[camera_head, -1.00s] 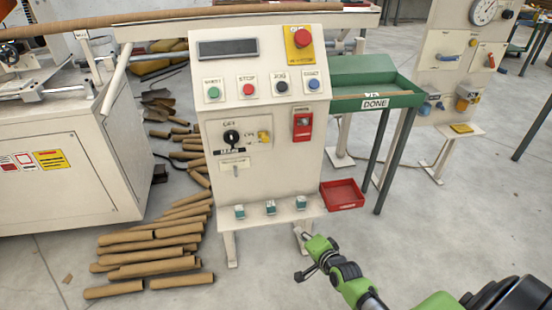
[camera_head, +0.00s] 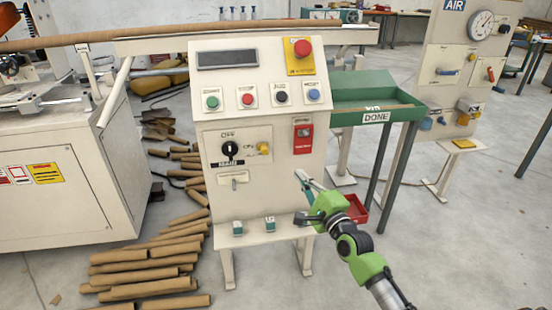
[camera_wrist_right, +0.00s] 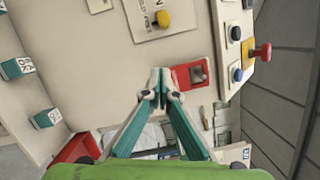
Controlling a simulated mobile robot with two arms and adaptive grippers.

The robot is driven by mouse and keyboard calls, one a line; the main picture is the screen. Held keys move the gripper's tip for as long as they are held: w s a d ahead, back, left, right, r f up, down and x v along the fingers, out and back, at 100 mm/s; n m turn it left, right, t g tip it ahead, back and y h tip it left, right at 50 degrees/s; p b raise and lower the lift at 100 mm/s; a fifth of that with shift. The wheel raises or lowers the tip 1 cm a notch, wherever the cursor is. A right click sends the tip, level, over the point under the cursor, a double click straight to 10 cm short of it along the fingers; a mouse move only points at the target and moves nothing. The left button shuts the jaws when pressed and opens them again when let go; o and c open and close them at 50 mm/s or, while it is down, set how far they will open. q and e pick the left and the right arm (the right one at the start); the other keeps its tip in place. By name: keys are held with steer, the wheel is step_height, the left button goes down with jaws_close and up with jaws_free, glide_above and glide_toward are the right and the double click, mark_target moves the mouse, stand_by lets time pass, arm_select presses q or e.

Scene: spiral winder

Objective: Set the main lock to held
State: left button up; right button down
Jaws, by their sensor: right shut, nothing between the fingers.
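The cream control cabinet (camera_head: 262,185) stands in front of me. On its plate is a black rotary knob (camera_head: 230,148) with a dark MAIN label (camera_head: 227,163) below it and OFF printed above. A yellow knob-like part (camera_head: 263,148) sits to the right on the same plate; it also shows at the top of the right wrist view (camera_wrist_right: 162,18). I cannot tell which part is the lock. My right gripper (camera_head: 301,180) is shut and empty, in front of the panel's lower right, below the red switch. Its fingertips meet in the wrist view (camera_wrist_right: 161,84). My left gripper is not in view.
A red switch plate (camera_head: 303,138) is close above my right gripper. Above it are several push buttons and a red emergency stop (camera_head: 302,47). A green DONE tray (camera_head: 372,92) stands right. A red bin (camera_head: 356,209) is partly hidden by my arm. Cardboard tubes (camera_head: 150,268) cover the floor at left.

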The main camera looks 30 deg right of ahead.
steer(key=b, duration=0.1)
glide_toward(268, 147)
steer(key=w+d+f, duration=0.2)
steer(key=w+d, duration=0.2)
steer(key=d, duration=0.1)
steer(key=a, duration=0.1)
steer(key=w+a+r, duration=0.1)
steer(key=a, duration=0.1)
steer(key=shift+r, duration=0.1)
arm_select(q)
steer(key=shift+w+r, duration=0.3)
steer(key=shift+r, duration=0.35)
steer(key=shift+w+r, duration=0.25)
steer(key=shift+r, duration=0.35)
arm_select(e)
steer(key=shift+w+a+r, duration=0.1)
steer(key=shift+w+a, duration=0.05)
steer(key=shift+a, duration=0.4)
steer(key=shift+a, duration=0.1)
